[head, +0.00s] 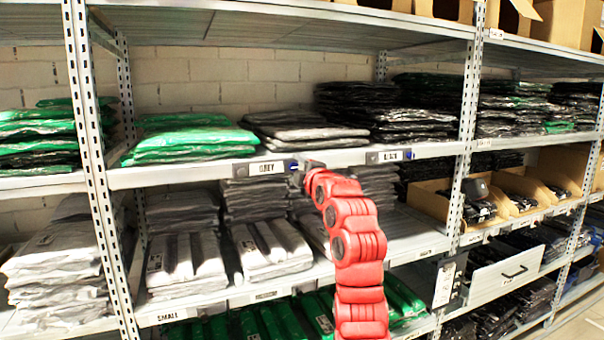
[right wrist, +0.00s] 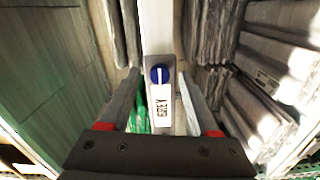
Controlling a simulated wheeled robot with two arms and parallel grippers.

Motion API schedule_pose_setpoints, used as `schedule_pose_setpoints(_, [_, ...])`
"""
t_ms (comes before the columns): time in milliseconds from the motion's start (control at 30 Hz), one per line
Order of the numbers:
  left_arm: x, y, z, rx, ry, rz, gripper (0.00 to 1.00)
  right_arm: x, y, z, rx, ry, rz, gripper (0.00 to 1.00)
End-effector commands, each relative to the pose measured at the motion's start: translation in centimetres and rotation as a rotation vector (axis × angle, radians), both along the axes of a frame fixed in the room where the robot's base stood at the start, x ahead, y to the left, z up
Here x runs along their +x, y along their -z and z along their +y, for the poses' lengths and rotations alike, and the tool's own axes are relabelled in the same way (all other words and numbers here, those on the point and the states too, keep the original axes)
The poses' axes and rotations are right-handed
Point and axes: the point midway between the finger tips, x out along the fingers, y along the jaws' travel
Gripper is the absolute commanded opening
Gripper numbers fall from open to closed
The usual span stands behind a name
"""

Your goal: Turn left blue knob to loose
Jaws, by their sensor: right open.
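The left blue knob (right wrist: 160,74) sits at the end of the grey label holder (right wrist: 162,112) on the shelf edge. A pale bar crosses its face, lengthwise to the holder. In the head view the knob (head: 293,165) is small and partly covered by my right gripper (head: 304,169). My right gripper (right wrist: 160,82) is open, with one finger on each side of the knob in the wrist view. I cannot tell whether the fingers touch it. A second label holder (head: 388,156) is further right on the same edge; its knob is too small to read. My left gripper is out of view.
Green packs (head: 190,140) and dark packs (head: 300,133) lie on the shelf above the labels. Grey packs (head: 268,248) fill the shelf below. A perforated upright (head: 92,170) stands left and another (head: 467,130) right. Open cardboard bins (head: 430,197) stand at right.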

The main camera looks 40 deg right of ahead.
Motion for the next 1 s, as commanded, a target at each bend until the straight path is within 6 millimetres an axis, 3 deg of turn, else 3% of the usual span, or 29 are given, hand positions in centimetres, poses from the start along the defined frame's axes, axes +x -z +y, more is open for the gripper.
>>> schedule_pose_setpoints(267, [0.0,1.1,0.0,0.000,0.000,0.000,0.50,-3.0,0.3,0.6,-0.003,0.003,-0.001,0.62])
schedule_pose_setpoints(800, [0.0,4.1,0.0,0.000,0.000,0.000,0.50,-14.9,0.2,3.4,-0.004,0.004,-0.001,0.62])
schedule_pose_setpoints(1000, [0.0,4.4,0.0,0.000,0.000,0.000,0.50,-16.7,0.1,3.9,-0.001,0.001,-0.001,0.62])
